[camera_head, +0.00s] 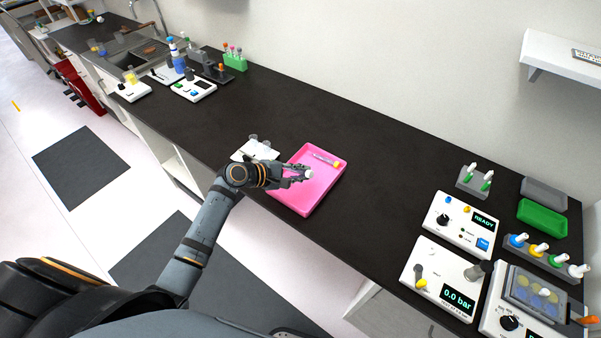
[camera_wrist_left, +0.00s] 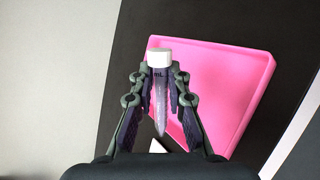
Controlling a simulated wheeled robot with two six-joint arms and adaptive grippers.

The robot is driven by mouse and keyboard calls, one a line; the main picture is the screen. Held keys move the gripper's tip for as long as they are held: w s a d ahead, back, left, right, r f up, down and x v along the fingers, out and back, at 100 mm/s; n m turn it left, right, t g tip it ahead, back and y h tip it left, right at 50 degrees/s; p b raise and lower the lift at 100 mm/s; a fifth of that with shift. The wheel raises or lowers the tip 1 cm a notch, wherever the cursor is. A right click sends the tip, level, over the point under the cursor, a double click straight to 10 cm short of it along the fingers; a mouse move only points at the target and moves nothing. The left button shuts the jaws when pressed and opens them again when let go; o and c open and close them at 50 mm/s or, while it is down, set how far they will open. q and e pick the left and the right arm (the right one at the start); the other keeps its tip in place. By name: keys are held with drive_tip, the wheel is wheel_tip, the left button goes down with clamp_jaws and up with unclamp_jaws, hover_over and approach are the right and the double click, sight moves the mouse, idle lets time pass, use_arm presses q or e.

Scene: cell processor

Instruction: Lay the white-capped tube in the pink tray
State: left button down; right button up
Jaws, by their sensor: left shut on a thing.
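The white-capped tube (camera_wrist_left: 160,92) is held between the fingers of my left gripper (camera_wrist_left: 159,88), with its white cap (camera_wrist_left: 160,57) at the far end and its tapered tip toward the wrist. In the head view my left gripper (camera_head: 297,173) is over the pink tray (camera_head: 303,201), and the white cap (camera_head: 308,173) shows at the fingertips. The pink tray also shows in the left wrist view (camera_wrist_left: 225,80), behind and to the right of the tube. A tube with an orange cap (camera_head: 336,164) lies in the tray's far part. My right gripper is not in view.
A white device (camera_head: 256,150) stands left of the tray, partly behind my arm. White instruments (camera_head: 461,222) and tube racks (camera_head: 474,180) stand at the right. A green rack (camera_head: 235,61) and other devices stand at the far left. The black counter (camera_head: 400,165) is clear between.

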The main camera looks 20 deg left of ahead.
use_arm(q)
drive_tip(key=b, duration=0.5)
hover_over(301, 197)
wheel_tip(301, 197, down, 7)
drive_tip(key=shift+a+r, duration=0.15)
drive_tip(key=shift+r, duration=0.05)
drive_tip(key=shift+f, duration=0.5)
drive_tip(key=c, duration=1.8)
unclamp_jaws()
drive_tip(key=o, duration=0.5)
drive_tip(key=shift+o, duration=0.4)
